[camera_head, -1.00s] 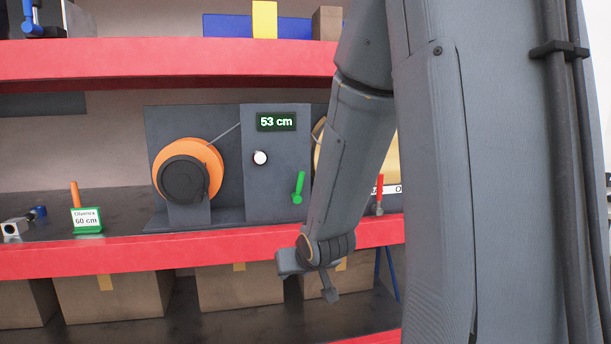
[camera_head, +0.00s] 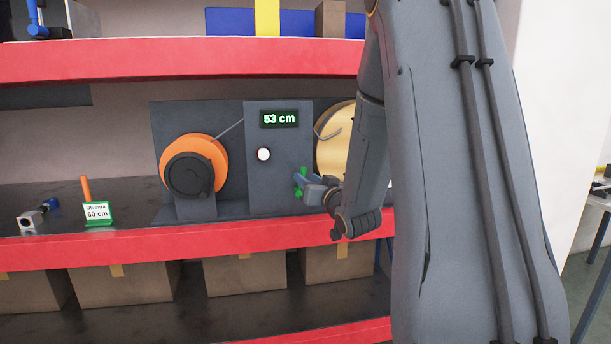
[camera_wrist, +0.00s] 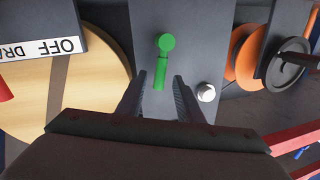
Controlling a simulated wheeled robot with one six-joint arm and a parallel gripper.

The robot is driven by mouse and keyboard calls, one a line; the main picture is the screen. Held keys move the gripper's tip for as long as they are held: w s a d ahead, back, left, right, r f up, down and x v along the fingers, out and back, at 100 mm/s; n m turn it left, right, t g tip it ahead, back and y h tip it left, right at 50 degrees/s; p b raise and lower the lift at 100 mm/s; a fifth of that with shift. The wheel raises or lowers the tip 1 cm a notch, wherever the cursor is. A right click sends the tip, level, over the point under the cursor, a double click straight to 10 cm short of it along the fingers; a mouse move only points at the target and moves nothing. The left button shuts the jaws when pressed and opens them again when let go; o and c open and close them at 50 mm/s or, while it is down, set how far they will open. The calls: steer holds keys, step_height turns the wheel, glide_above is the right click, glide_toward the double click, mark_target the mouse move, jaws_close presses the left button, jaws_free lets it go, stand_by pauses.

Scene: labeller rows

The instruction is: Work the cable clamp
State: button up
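The cable clamp appears as a green lever (camera_wrist: 162,62) on the dark grey panel (camera_wrist: 185,20), between the two reels. In the wrist view my gripper (camera_wrist: 160,85) is open, with one finger on each side of the lever's lower part and a gap showing on both sides. In the head view my gripper (camera_head: 308,187) is at the lever (camera_head: 302,178) and partly hides it. The display (camera_head: 279,119) above reads 53 cm. A white round knob (camera_head: 264,154) sits on the panel and also shows beside the fingers in the wrist view (camera_wrist: 206,92).
An orange reel (camera_head: 213,150) with a dark hub stands left, a tan cable drum (camera_head: 335,150) right, partly behind my arm. A sign reading 60 cm (camera_head: 97,211) stands on the shelf, near a small blue-handled device (camera_head: 38,216). Red shelf edges (camera_head: 190,241) run below and above.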

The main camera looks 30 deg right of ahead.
steer(key=shift+w+d, duration=0.1)
steer(key=shift+w, duration=1.1)
jaws_close()
